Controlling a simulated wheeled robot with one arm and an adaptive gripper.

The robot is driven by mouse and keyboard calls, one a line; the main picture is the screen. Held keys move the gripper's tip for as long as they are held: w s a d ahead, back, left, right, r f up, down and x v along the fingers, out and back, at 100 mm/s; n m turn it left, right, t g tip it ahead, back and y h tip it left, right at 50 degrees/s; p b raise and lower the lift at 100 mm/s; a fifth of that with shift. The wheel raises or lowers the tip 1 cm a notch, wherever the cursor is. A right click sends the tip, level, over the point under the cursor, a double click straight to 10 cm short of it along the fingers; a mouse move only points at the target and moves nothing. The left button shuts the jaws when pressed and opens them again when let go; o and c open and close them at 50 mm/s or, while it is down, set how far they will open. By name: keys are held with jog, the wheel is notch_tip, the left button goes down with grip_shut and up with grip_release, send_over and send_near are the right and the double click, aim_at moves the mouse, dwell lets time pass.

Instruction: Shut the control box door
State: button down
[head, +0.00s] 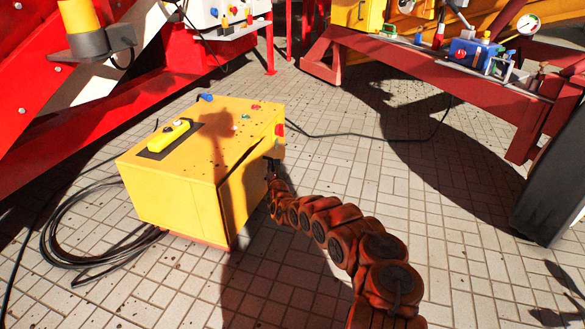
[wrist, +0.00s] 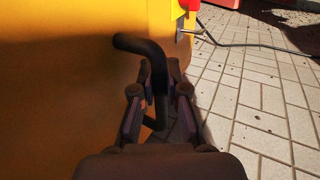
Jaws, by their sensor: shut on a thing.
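The yellow control box (head: 165,195) stands on the paved floor at the left in the head view. Its door (head: 236,190) is on the right-hand side and fills the left of the wrist view (wrist: 60,95). A dark line runs along the door's top edge; I cannot tell clearly how far the door stands from the frame. A dark bent handle (wrist: 133,43) sticks out from the door. My gripper (wrist: 159,72) is shut on this handle, with a finger on each side. In the head view my gripper (head: 271,172) is small and dark against the door's far edge.
A yellow remote (head: 170,135) and several small knobs sit on the box top. Black cable (head: 75,235) lies coiled left of the box. Red machine frames stand at the left and back right (head: 410,65).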

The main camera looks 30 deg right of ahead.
aim_at(265, 164)
jog(key=shift+w+a+f+n+t+y, duration=0.1)
jog(key=shift+w+a+n+t+y, duration=0.15)
jog(key=shift+w+a, duration=0.3)
jog(key=shift+w+a+f+n+t+y, duration=0.15)
jog(key=shift+w+a+y, duration=0.2)
jog(key=shift+a, duration=0.4)
jog(key=shift+r, duration=0.1)
jog(key=c, duration=1.2)
grip_release()
jog(key=shift+d, duration=0.1)
jog(key=shift+s+d, duration=0.15)
jog(key=shift+d, duration=0.3)
jog(key=shift+s+r, duration=0.1)
jog(key=shift+s, duration=0.05)
